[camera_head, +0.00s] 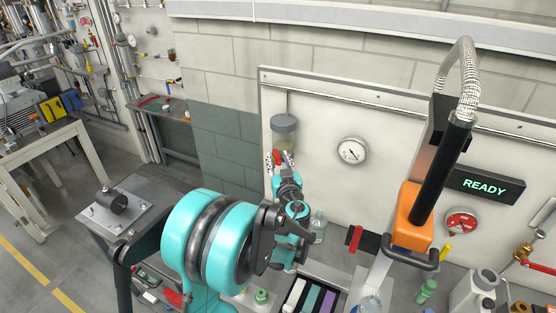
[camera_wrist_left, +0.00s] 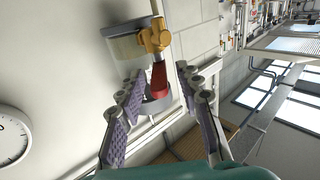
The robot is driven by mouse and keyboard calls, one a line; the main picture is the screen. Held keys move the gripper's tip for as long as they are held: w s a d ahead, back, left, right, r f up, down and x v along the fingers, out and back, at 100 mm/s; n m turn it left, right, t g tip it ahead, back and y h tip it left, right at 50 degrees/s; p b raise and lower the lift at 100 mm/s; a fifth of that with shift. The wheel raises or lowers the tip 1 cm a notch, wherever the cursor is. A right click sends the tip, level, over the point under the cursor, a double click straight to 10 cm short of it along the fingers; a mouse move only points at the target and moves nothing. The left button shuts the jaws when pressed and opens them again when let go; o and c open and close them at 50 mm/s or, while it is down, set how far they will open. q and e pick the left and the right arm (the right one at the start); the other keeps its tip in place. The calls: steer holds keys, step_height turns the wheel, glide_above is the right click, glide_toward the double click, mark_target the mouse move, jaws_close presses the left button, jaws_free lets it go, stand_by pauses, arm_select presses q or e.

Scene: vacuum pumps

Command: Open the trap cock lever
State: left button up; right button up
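The trap is a clear jar with a grey lid (camera_head: 284,123) on the wall panel. In the left wrist view, its brass cock (camera_wrist_left: 155,37) carries a red lever (camera_wrist_left: 158,78). The red lever also shows small in the head view (camera_head: 277,157), close to my fingers. My left gripper (camera_wrist_left: 160,76) is open, its two purple-padded fingers on either side of the lever. A gap shows between the lever and the right finger; contact at the left finger is hard to tell. In the head view my left gripper (camera_head: 278,159) reaches up to the trap. My right gripper is not in view.
A round gauge (camera_head: 352,150) is on the panel right of the trap. A READY display (camera_head: 484,186) and an orange block with a black tube (camera_head: 413,228) stand further right. A glass bottle (camera_head: 318,227) stands below the trap, close to my left arm.

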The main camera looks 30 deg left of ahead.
arm_select(q)
jaws_close()
steer(key=shift+s+a, duration=0.1)
steer(key=shift+s+a+m+t+h+b, duration=0.2)
steer(key=shift+a+m+t+h+b, duration=0.4)
steer(key=shift+m+h, duration=0.85)
steer(key=shift+s+a+m+t+h+b, duration=0.3)
steer(key=shift+m+t+h, duration=0.65)
steer(key=shift+h, duration=0.95)
steer(key=shift+s+a+m+t+h+b, duration=0.1)
steer(key=shift+a+m+t+h+b, duration=0.55)
steer(key=shift+m+h, duration=0.8)
steer(key=shift+d+h, duration=0.15)
steer(key=shift+h, duration=0.25)
